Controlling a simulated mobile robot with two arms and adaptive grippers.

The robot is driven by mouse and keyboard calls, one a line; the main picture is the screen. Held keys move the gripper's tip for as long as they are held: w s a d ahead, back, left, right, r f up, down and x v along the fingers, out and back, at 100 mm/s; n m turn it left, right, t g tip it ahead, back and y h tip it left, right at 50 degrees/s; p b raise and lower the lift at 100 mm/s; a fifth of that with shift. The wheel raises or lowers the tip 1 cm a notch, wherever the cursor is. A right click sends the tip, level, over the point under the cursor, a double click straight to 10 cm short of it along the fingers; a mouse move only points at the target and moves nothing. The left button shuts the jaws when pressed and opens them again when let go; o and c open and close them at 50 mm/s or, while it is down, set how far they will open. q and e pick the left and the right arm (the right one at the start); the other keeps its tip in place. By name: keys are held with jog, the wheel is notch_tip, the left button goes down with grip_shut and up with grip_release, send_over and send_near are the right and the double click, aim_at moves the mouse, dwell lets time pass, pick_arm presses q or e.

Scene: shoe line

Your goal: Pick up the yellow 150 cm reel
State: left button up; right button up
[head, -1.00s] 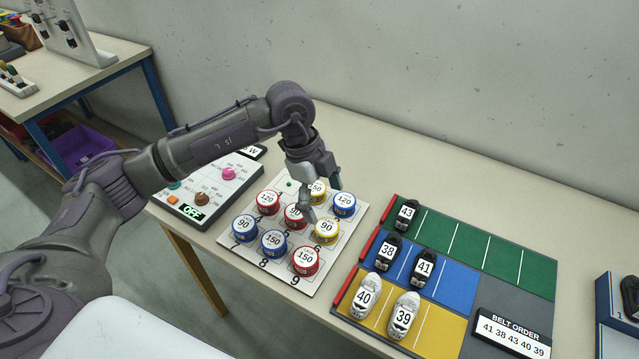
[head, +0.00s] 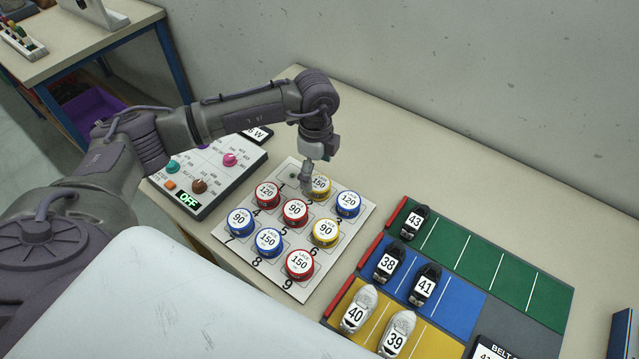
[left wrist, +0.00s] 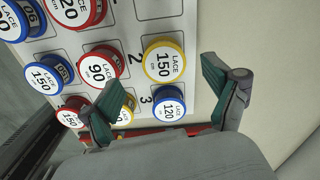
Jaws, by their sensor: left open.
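The yellow 150 reel (head: 320,186) stands on the white numbered board (head: 361,222), at the spot marked 2 in its back row. My left gripper (head: 308,180) is above the back of the board, close to this reel, and hides part of its left side. In the left wrist view the yellow 150 reel (left wrist: 164,59) shows whole, a little beyond and between the spread fingers of the left gripper (left wrist: 165,98). The fingers are open with nothing between them. My right gripper is not in view.
Close by on the board are a blue 120 reel (head: 347,204), a red 90 reel (head: 295,212), a yellow 90 reel (head: 325,232) and several others. A control box (head: 206,170) stands left; a shoe mat (head: 538,297) lies right.

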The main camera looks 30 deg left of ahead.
aim_at(320, 183)
pick_arm(q)
jog(key=shift+w+d+f+p, duration=0.15)
jog(key=shift+f+p, duration=0.2)
jog(key=shift+f, duration=0.25)
jog(key=shift+s+d+f+p, duration=0.1)
jog(key=shift+f+p, duration=0.2)
jog(key=shift+f, duration=0.25)
notch_tip(320, 183, down, 2)
jog(key=shift+w+d+f, duration=0.1)
jog(key=shift+w+f, duration=0.05)
jog(key=shift+f, duration=0.4)
jog(key=shift+c, duration=0.2)
jog(key=c, duration=1.1)
jog(key=shift+c, duration=0.4)
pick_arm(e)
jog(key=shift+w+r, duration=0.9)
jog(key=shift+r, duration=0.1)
